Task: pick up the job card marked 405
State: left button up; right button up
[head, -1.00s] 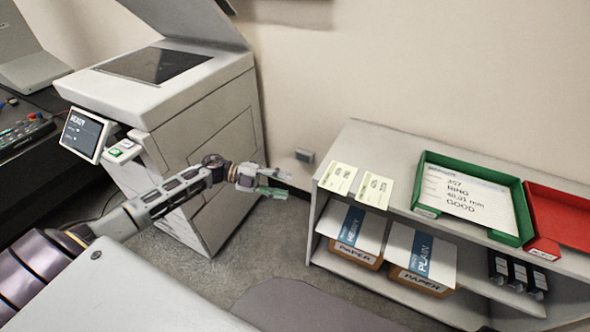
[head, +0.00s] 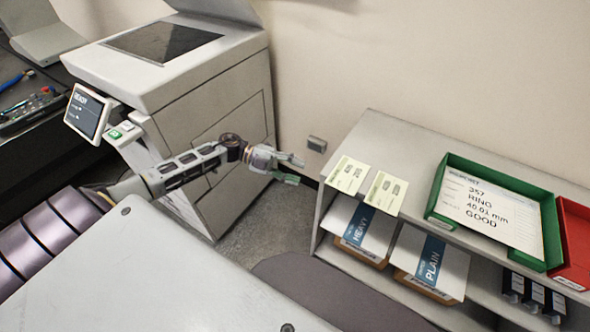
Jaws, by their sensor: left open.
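Two pale yellow-green job cards lie side by side on top of the grey shelf unit, near its left end: a left card (head: 347,175) and a right card (head: 386,193). Their printed numbers are too small to read surely. My left gripper (head: 297,170) is open and empty, to the left of the left card and apart from it, in front of the wall gap beside the copier. My right gripper is not in view.
The shelf unit (head: 388,130) also bears a green tray (head: 446,210) with a large report sheet (head: 490,212) and a red tray (head: 575,243). Paper packs marked HEAVY (head: 360,232) and PLAIN (head: 432,262) sit below. A copier (head: 190,85) stands left.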

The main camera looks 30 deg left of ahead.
aim_at(346, 189)
pick_arm(q)
jog(key=shift+x, duration=6.9)
jog(key=shift+r, duration=0.15)
grip_shut()
